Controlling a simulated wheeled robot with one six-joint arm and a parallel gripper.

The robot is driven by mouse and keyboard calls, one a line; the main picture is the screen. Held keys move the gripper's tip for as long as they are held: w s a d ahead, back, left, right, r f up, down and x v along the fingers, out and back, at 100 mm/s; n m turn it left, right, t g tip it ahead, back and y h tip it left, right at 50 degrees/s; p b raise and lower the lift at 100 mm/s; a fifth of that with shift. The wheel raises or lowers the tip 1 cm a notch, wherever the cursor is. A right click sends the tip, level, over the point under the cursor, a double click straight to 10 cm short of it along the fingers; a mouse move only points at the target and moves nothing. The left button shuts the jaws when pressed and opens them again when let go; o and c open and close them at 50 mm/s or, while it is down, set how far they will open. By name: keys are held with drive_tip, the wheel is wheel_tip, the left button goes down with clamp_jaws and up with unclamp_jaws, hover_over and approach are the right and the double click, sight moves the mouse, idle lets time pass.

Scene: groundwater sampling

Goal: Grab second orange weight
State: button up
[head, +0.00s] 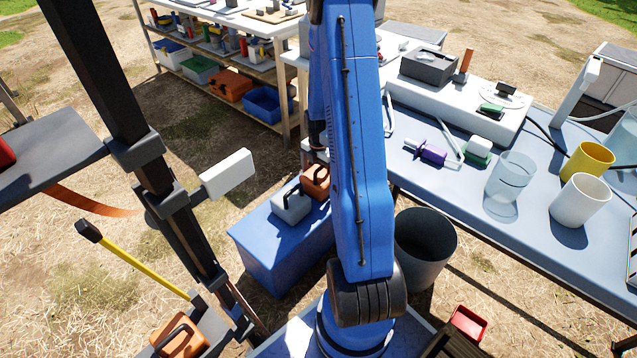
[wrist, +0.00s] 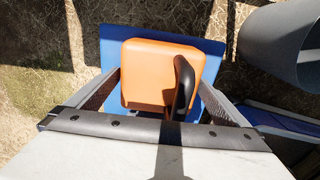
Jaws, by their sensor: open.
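An orange weight (head: 317,184) with a dark handle sits on top of a blue box (head: 277,250) beside a light grey weight (head: 290,205). In the wrist view the orange weight (wrist: 158,72) lies between the fingers of my gripper (wrist: 161,80), with its black handle toward the right finger. My gripper is open, one finger on each side of the weight. I cannot tell whether either finger touches it. My blue arm hides most of the gripper in the head view. Another orange weight (head: 180,337) rests on a low platform at the lower left.
A dark bin (head: 425,246) stands just right of the blue box. A table (head: 520,185) with cups and tools is at the right. A wooden shelf (head: 262,68) with bins stands behind. A black post (head: 140,140) rises at the left.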

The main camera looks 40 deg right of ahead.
wheel_tip(320, 180, down, 2)
drive_tip(key=shift+f, duration=0.15)
drive_tip(key=c, duration=1.8)
drive_tip(key=shift+o, duration=0.2)
